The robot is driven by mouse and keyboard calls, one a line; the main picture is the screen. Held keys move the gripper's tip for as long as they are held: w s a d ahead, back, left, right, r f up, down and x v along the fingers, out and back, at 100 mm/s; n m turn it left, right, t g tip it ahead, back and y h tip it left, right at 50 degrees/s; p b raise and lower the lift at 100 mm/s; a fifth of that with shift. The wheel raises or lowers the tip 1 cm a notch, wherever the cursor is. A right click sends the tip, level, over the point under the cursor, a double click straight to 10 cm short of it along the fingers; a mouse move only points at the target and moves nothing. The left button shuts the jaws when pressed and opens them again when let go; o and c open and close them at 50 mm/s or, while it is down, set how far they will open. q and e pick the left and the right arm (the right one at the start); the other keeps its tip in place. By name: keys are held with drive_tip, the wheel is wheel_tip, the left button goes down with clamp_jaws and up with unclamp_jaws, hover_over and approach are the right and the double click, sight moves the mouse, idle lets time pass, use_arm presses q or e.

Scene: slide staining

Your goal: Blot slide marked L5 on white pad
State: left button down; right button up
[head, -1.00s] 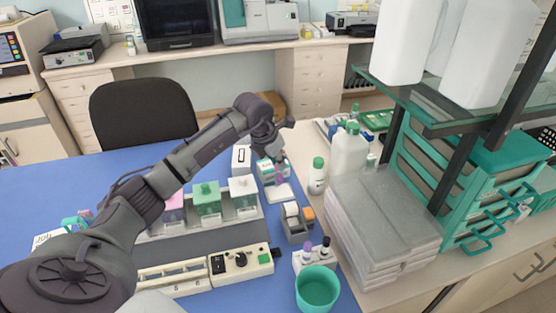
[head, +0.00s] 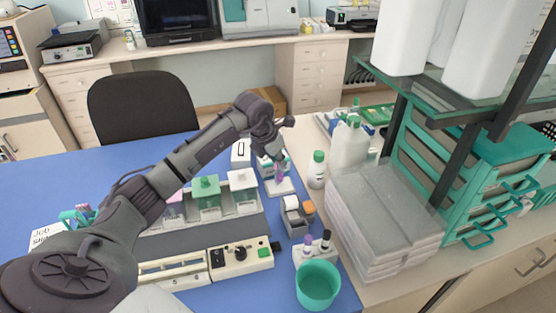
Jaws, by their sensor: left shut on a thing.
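My left gripper (head: 277,162) reaches over the far right part of the blue bench and points down. It is shut on a small, thin slide with a purple-pink patch (head: 281,176); its marking is too small to read. The slide is at the white pad (head: 283,189), a small pale block on the blue mat. I cannot tell whether the slide touches the pad. The gripper partly hides a green and white box behind it. My right gripper is not in view.
Staining jars with pink, green (head: 206,197) and white (head: 242,190) lids stand left of the pad. A grey dispenser (head: 294,218), a white bottle with green cap (head: 317,172), a teal cup (head: 317,285) and stacked grey trays (head: 385,215) are at the right.

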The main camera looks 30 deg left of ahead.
use_arm(q)
drive_tip(key=shift+f, duration=0.25)
drive_tip(key=shift+f+b, duration=0.2)
drive_tip(key=shift+b, duration=0.1)
idle(1.3)
drive_tip(key=shift+s+f, duration=0.1)
drive_tip(key=shift+f, duration=0.05)
idle(2.0)
wheel_tip(320, 180, up, 2)
drive_tip(key=shift+r+p, duration=0.1)
drive_tip(key=shift+p, duration=0.5)
drive_tip(key=shift+r+p, duration=1.2)
drive_tip(key=shift+r, duration=0.85)
